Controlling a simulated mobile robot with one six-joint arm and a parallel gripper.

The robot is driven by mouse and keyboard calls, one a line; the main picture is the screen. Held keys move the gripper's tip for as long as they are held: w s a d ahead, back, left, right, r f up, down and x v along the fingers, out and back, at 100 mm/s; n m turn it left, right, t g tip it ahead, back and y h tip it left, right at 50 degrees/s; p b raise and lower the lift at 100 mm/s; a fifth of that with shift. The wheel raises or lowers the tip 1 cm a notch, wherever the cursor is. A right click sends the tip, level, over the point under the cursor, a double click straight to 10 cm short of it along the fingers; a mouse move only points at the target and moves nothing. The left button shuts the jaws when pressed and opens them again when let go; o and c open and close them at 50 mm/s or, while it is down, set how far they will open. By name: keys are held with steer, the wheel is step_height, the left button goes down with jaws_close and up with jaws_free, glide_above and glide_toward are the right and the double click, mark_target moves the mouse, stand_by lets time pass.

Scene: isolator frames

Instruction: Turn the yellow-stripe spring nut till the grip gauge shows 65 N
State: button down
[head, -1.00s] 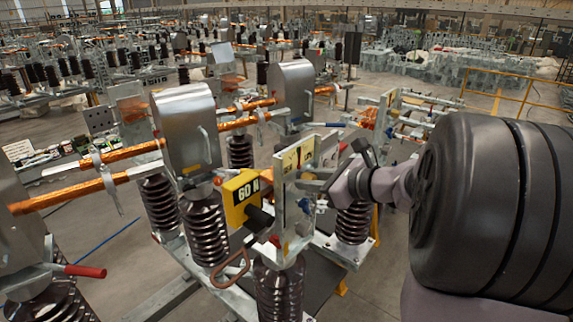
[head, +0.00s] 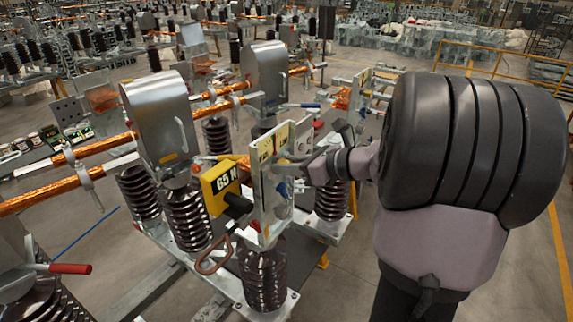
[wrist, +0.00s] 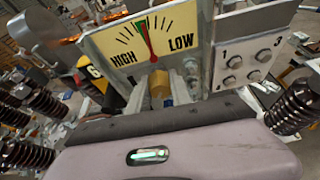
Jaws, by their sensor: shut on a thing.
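The yellow grip gauge (head: 221,186) reads 65 N in the head view. Its edge also shows at the left of the wrist view (wrist: 90,72). My gripper (head: 297,168) reaches in from the right at the upright plate beside the gauge and is shut on the spring nut. In the wrist view a yellowish piece (wrist: 160,88), which looks like the nut, stands straight ahead of my gripper's body. The fingertips and the exact hold are mostly hidden. A HIGH/LOW dial (wrist: 145,35) stands above it, its red needle a little left of upright, near a green mark.
Dark ribbed insulators (head: 263,272) stand close around the plate. Metal hoods (head: 158,118) and copper bars (head: 105,148) lie to the left. A numbered panel with round studs (wrist: 245,60) is right of the dial. A red-handled lever (head: 70,269) is at lower left.

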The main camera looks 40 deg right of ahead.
steer(key=c, duration=1.2)
jaws_free()
steer(key=shift+o, duration=0.2)
steer(key=b+v, duration=0.3)
steer(key=v, duration=1.4)
steer(key=shift+s, duration=0.2)
steer(key=shift+r, duration=0.1)
